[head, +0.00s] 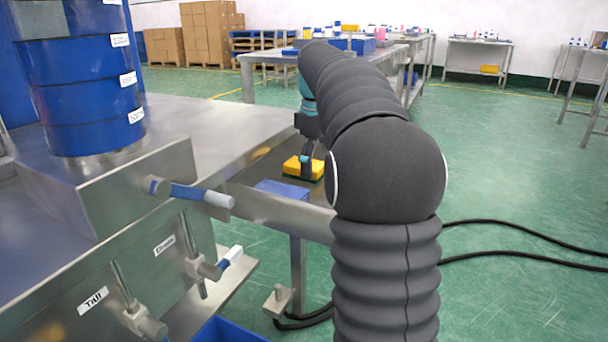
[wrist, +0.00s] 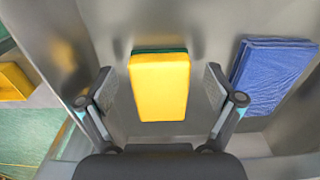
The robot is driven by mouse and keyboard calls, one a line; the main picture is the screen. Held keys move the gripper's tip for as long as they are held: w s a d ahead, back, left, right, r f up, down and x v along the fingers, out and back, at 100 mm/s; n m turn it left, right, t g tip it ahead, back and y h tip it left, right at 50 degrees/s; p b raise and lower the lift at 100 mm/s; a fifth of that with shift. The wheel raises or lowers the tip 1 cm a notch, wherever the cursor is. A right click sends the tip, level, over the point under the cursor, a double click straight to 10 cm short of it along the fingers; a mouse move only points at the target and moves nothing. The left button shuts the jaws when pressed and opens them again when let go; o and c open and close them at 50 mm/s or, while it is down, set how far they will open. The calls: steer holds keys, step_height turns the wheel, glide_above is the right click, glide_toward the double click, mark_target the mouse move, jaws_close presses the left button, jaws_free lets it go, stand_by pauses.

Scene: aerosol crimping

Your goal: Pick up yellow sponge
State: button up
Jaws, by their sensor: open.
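The yellow sponge (wrist: 159,88) is a rectangular block with a dark green layer on one side. In the wrist view it lies on a grey metal surface, between the two fingers of my gripper (wrist: 160,88). The fingers are spread, with a gap on each side of the sponge. In the head view the sponge (head: 303,167) lies on the low metal shelf, and my gripper (head: 308,156) is just above or around it. My arm hides part of that area.
A folded blue cloth (wrist: 272,75) lies right of the sponge in the wrist view, and it also shows in the head view (head: 284,190). A yellow object (wrist: 14,82) shows at the far left. A steel machine with blue drums (head: 85,95) stands at left.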

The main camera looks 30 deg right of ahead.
steer(key=shift+f, duration=0.3)
steer(key=c, duration=0.9)
steer(key=shift+c, duration=0.2)
steer(key=shift+r, duration=0.55)
steer(key=r, duration=0.1)
steer(key=r+p, duration=0.2)
steer(key=r, duration=0.1)
steer(key=shift+s+d, duration=0.35)
steer(key=shift+d, duration=0.05)
steer(key=s+d+r+p, duration=0.1)
steer(key=s+d+r, duration=0.5)
steer(key=s+d, duration=0.1)
steer(key=shift+s+d+p, duration=0.2)
steer(key=shift+s+p, duration=0.1)
